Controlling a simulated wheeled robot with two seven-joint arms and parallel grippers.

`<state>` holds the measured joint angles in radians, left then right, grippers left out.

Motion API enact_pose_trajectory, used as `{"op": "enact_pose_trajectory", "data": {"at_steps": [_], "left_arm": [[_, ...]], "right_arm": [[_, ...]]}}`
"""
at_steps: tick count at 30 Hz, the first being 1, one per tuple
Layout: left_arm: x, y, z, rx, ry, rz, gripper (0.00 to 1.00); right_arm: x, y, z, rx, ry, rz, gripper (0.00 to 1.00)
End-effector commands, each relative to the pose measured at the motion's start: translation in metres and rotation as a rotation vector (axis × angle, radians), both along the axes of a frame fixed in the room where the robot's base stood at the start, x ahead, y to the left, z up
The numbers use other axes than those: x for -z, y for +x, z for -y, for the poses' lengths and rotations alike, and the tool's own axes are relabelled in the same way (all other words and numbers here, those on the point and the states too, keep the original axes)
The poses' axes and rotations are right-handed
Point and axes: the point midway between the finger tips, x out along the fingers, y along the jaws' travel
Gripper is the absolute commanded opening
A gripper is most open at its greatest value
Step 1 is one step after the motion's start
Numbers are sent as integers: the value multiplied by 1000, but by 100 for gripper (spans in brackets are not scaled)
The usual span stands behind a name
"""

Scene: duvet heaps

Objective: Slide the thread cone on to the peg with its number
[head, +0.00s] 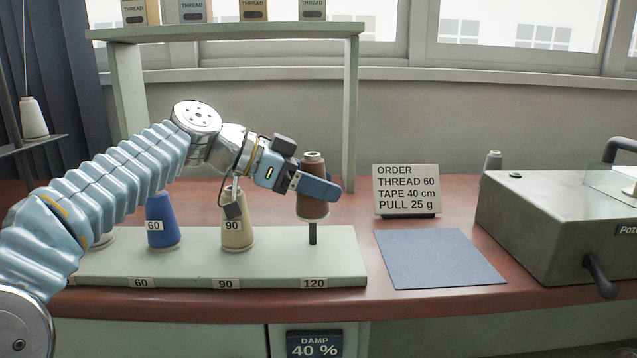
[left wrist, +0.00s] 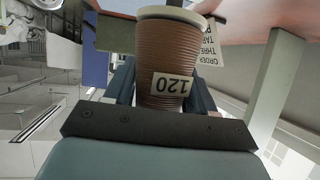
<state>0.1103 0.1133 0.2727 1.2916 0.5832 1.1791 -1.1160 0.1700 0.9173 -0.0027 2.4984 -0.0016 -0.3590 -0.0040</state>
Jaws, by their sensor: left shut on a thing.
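A brown thread cone (head: 312,205) is held upright by my left gripper (head: 318,187), right above the peg (head: 313,234) marked 120 on the pale green rack (head: 340,262). The dark lower part of the peg shows below the cone; whether its tip is inside the cone is hidden. In the left wrist view the brown cone (left wrist: 172,55) sits between the two fingers (left wrist: 165,90), with its label reading 120. A blue cone (head: 162,222) labelled 60 stands at the 60 place and a cream cone (head: 238,232) labelled 90 at the 90 place. My right gripper is not in view.
An order card (head: 407,190) reads thread 60, tape 40 cm, pull 25 g. A blue-grey mat (head: 440,258) lies bare right of the rack. A grey machine (head: 555,225) with a lever stands at the right. A shelf (head: 230,32) with thread boxes rises behind.

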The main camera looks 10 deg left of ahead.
Motion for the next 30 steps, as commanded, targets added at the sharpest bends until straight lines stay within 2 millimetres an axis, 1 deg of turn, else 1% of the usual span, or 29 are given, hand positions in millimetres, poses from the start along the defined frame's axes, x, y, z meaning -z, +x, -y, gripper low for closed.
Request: {"op": "enact_pose_trajectory", "data": {"at_steps": [30], "left_arm": [[25,0,0,0,-1,0,20]], "right_arm": [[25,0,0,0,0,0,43]]}}
